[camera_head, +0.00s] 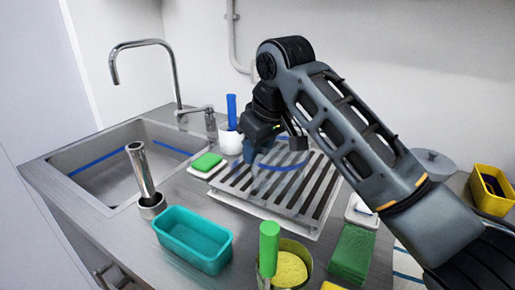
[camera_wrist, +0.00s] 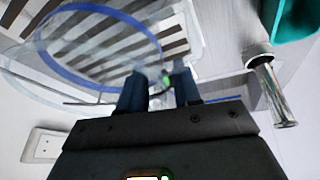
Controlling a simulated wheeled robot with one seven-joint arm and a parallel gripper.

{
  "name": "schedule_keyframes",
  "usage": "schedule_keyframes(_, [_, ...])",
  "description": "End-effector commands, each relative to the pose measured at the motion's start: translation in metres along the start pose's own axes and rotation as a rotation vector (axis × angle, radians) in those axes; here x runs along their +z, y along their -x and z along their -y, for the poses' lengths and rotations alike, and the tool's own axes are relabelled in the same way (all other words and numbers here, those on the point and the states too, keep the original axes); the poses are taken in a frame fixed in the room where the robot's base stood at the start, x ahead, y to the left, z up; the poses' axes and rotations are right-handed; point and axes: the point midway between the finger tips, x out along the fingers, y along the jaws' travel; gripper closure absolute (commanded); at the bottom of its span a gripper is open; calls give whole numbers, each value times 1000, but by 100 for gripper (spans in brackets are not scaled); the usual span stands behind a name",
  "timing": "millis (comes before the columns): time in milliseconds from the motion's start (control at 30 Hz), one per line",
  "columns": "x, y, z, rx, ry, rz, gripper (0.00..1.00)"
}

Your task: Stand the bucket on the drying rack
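The bucket (camera_head: 283,166) is clear plastic with a blue band. In the head view it shows faintly over the drying rack (camera_head: 232,197), below my gripper. The bucket fills the upper left of the wrist view (camera_wrist: 100,75), with the rack's slats seen through it.
A sink (camera_head: 125,165) lies left of the rack. A green sponge (camera_head: 207,161), a white cup (camera_head: 230,143) and a steel tube (camera_head: 140,170) stand between. A teal tub (camera_head: 193,240), a tin with a yellow sponge (camera_head: 290,270) and a green block (camera_head: 352,255) crowd the front.

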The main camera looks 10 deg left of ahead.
Motion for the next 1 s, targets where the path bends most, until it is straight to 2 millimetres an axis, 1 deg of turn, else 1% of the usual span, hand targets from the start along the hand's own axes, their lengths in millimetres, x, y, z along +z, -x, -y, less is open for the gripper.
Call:
schedule_keyframes(133, [-1,4,0,0,1,-1,67])
schedule_keyframes(267, [-2,18,0,1,1,-2,67])
schedule_keyframes(600, [-2,87,0,1,2,-3,67])
schedule_keyframes(700, [-1,102,0,1,1,-2,67])
schedule_keyframes(833, [-1,116,0,1,0,-2,67])
schedule_keyframes(1000, [-1,122,0,0,0,0,67])
